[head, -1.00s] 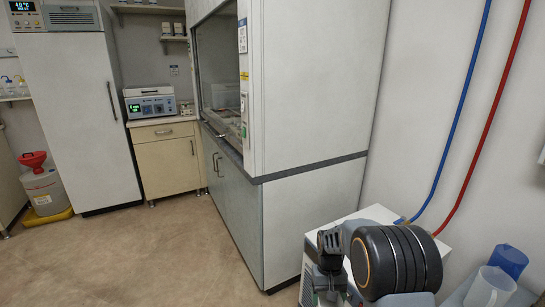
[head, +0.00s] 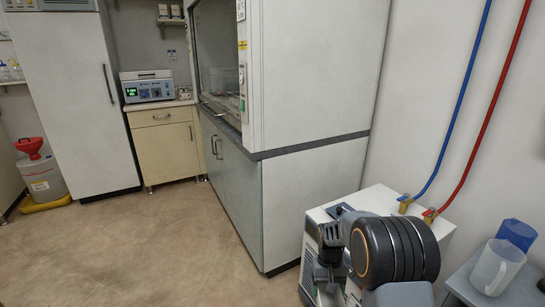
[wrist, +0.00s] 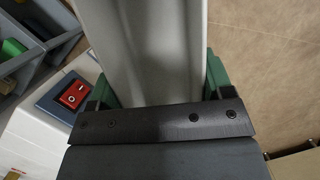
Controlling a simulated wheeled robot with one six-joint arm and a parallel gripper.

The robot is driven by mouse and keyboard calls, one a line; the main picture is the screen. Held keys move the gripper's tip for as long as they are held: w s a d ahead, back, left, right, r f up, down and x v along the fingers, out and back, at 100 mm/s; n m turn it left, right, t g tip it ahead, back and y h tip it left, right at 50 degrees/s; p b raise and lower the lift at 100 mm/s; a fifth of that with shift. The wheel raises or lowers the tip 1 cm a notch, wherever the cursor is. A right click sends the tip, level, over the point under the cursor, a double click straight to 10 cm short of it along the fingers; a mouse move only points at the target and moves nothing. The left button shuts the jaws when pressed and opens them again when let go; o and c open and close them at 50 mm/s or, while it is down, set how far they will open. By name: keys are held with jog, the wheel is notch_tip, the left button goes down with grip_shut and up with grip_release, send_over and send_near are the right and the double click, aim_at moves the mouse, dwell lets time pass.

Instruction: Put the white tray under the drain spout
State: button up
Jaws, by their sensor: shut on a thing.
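In the wrist view my gripper (wrist: 158,82) has its two green fingers on either side of a long white thing, which I take to be the white tray (wrist: 153,40). The gripper is shut on it. The tray runs up out of the top of that view, so its far end is hidden. In the head view my gripper (head: 329,268) is a dark shape at the lower middle, in front of a white box-shaped unit (head: 425,224). The tray cannot be made out there. I cannot make out a drain spout in either view.
Blue (head: 455,110) and red (head: 497,110) hoses run down to brass taps on the white unit. Plastic jugs (head: 498,268) stand at the lower right. A red switch (wrist: 73,94) and grey bins (wrist: 42,38) show in the wrist view. The floor (head: 150,250) at left is clear.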

aim_at(327, 300)
notch_tip(327, 300, up, 14)
jog(key=s+p, duration=0.2)
jog(key=p, duration=1.9)
jog(key=shift+p, duration=0.3)
